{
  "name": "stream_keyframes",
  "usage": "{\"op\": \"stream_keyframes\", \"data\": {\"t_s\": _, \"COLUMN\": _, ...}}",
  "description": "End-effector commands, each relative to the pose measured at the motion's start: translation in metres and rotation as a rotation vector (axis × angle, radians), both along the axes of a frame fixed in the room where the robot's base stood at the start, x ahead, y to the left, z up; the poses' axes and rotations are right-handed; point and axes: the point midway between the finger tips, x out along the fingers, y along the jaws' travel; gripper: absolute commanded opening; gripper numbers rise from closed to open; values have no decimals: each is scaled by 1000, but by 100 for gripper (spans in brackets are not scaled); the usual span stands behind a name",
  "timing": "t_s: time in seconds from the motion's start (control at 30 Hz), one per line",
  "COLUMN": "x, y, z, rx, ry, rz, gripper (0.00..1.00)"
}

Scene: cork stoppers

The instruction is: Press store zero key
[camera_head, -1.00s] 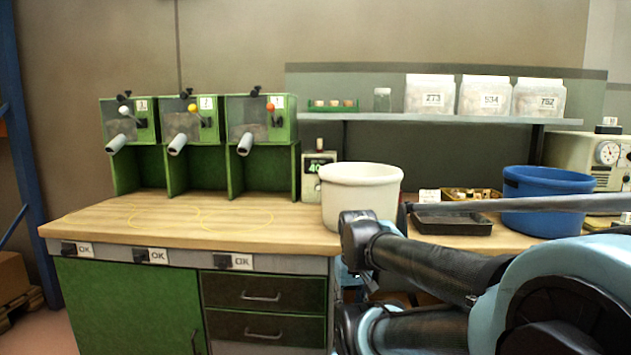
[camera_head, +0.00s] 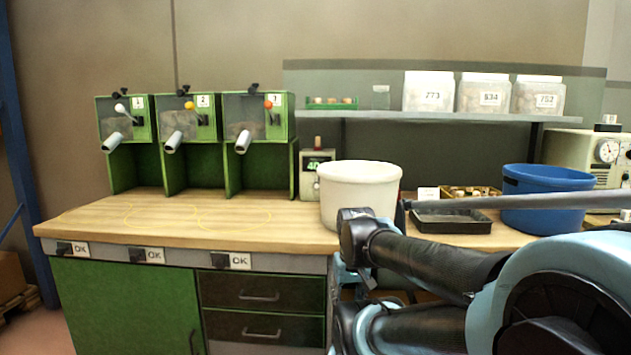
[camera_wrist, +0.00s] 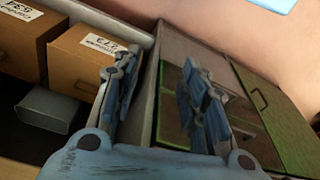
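No key marked as a store zero key can be read in either view. A small box with a green lit display (camera_head: 316,168) stands on the bench left of the white bucket; its keys are too small to make out. Black switches with OK labels sit on the bench's front edge, at the left (camera_head: 81,250), the middle (camera_head: 154,256) and the right (camera_head: 239,261). My gripper (camera_wrist: 158,75) is open in the wrist view, with its blue fingers apart and nothing seen between them. It points toward drawers and cardboard boxes, away from the display box.
Three green dispensers (camera_head: 186,120) stand at the back left. The white bucket (camera_head: 360,195), a black tray (camera_head: 452,222) and a blue tub (camera_head: 545,215) stand to the right. A machine with a dial (camera_head: 580,160) is at the far right. The wooden bench top (camera_head: 170,222) is clear at left.

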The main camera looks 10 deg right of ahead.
Motion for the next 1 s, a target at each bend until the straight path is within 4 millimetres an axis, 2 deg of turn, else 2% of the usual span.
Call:
{"op": "stream_keyframes", "data": {"t_s": 0.03, "x": 0, "y": 0, "z": 0, "rx": 0, "ry": 0, "rz": 0, "gripper": 26}}
{"op": "stream_keyframes", "data": {"t_s": 0.13, "x": 0, "y": 0, "z": 0, "rx": 0, "ry": 0, "rz": 0, "gripper": 4}}
{"op": "stream_keyframes", "data": {"t_s": 0.17, "x": 0, "y": 0, "z": 0, "rx": 0, "ry": 0, "rz": 0, "gripper": 0}}
{"op": "stream_keyframes", "data": {"t_s": 1.0, "x": 0, "y": 0, "z": 0, "rx": 0, "ry": 0, "rz": 0, "gripper": 0}}
